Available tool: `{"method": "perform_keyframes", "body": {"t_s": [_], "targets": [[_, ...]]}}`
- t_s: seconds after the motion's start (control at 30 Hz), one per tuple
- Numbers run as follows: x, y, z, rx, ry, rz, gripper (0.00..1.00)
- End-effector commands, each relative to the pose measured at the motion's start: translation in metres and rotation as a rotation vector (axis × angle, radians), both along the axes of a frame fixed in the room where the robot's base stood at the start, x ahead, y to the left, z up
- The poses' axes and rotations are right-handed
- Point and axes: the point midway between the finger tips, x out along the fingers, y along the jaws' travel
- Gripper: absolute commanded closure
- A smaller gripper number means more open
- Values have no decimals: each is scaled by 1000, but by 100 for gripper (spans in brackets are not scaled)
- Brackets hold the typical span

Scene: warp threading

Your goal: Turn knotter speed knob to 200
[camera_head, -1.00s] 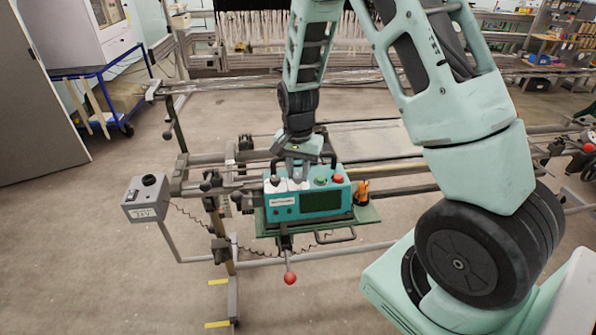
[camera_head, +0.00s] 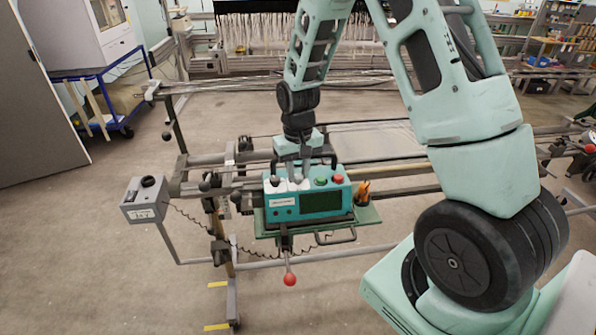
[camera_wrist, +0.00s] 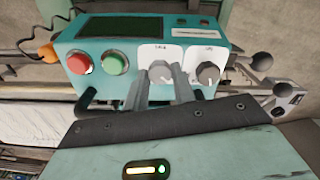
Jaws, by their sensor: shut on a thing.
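The teal knotter control box (camera_head: 310,205) stands on a green tray under my arm. In the wrist view its top panel (camera_wrist: 135,63) has two grey knobs on white plates; their small lettering is not readable. The left knob (camera_wrist: 159,70) sits between the two fingers of my gripper (camera_wrist: 162,88), which is shut on it. The pointer setting of this knob cannot be read. The other knob (camera_wrist: 208,73) stands free to its right. In the head view my gripper (camera_head: 303,172) comes down on the box from above, and its fingers partly hide the panel.
A red button (camera_wrist: 79,63) and a green button (camera_wrist: 114,62) lie left of the knobs in the wrist view. A dark display (camera_wrist: 110,36) is set in the box. Black handles flank it. A grey switch box (camera_head: 146,198) and a red-tipped lever (camera_head: 290,279) are nearby.

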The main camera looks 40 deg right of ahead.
Motion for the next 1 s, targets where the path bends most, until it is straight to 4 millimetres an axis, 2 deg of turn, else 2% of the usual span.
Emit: {"method": "perform_keyframes", "body": {"t_s": [0.6,0.63,0.7,1.0], "targets": [[1,0,1,-1,-3,47,97],[1,0,1,-1,-3,46,71],[1,0,1,-1,-3,46,52],[1,0,1,0,-2,45,52]]}}
